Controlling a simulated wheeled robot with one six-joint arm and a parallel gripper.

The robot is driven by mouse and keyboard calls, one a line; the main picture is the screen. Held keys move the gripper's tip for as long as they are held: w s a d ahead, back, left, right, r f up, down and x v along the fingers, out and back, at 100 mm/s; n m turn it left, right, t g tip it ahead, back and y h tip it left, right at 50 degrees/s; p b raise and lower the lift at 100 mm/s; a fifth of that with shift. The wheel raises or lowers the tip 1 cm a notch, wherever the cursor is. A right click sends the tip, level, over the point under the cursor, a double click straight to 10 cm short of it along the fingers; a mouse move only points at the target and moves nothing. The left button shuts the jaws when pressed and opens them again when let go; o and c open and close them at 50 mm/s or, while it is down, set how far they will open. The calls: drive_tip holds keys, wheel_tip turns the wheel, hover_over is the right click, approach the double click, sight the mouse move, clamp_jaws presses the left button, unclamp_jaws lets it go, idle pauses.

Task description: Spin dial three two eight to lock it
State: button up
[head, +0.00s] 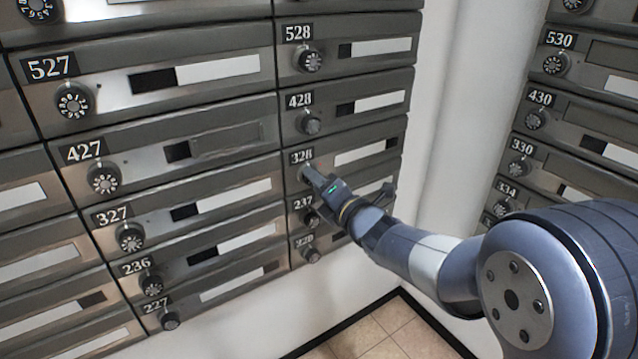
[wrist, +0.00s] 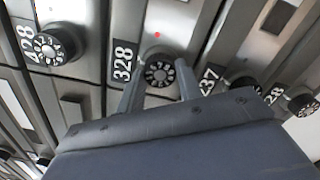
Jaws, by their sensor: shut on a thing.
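The mailbox door numbered 328 (head: 352,162) is in the middle column in the head view, flush with its neighbours. Its dial (wrist: 160,73) shows between my two fingers in the wrist view, with white numerals on a dark face. A small red light (wrist: 157,35) glows beside this dial. My gripper (wrist: 160,88) is shut on the dial, with one finger on each side of it. In the head view my gripper (head: 309,176) reaches door 328 from the lower right and mostly hides the dial.
The 428 dial (head: 311,125) is just above, and the 237 dial (head: 310,217) is close below my gripper. Another bank of mailboxes (head: 590,95) stands at the right, past a white wall corner (head: 455,110). Tiled floor (head: 370,330) shows below.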

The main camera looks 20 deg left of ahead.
drive_tip(key=shift+m+p, duration=4.65)
drive_tip(key=shift+m, duration=12.55)
drive_tip(key=o, duration=1)
